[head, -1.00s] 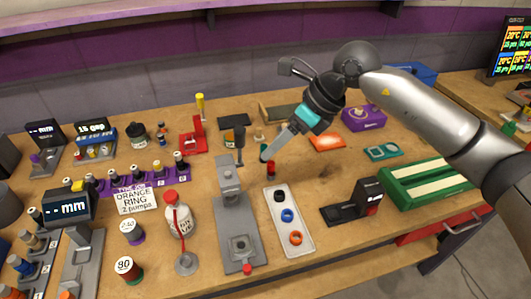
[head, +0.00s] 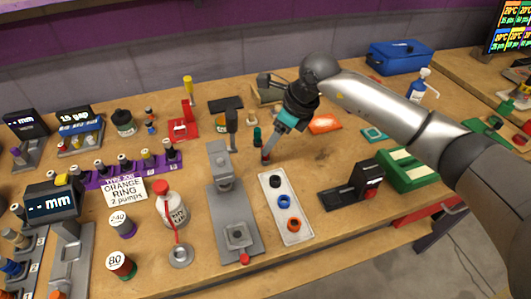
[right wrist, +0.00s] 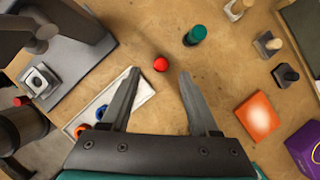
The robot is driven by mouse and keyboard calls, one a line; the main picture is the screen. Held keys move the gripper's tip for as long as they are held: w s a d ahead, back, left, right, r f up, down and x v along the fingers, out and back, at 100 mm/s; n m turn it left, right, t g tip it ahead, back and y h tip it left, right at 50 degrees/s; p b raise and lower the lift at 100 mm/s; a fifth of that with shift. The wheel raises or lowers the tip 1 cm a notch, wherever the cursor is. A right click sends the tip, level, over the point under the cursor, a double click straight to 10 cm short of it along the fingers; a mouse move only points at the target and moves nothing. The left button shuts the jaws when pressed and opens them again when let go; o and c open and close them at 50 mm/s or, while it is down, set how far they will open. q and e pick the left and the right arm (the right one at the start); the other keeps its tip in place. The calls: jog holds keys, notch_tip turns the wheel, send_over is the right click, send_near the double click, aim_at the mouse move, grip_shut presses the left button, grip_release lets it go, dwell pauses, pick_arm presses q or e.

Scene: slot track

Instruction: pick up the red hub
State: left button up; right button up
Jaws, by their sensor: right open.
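The red hub (right wrist: 161,64) stands on the wooden bench and shows as a small red round top in the right wrist view, just beyond and between the fingertips. In the head view it is mostly hidden behind the fingers. My right gripper (right wrist: 160,73) is open, with its two grey fingers to either side of the hub's line and nothing between them. In the head view the gripper (head: 267,155) points down at the hub's spot. My left gripper is in neither view.
A teal peg (right wrist: 196,35) stands close beside the hub. A white tray (head: 270,197) with dark, blue and orange rings and a grey press (head: 224,200) are near. An orange block (head: 324,123) lies to the right.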

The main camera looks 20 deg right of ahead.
jog(key=x, duration=0.4)
jog(key=shift+f+b, duration=0.3)
jog(key=shift+b, duration=0.05)
jog(key=shift+c, duration=0.3)
grip_shut()
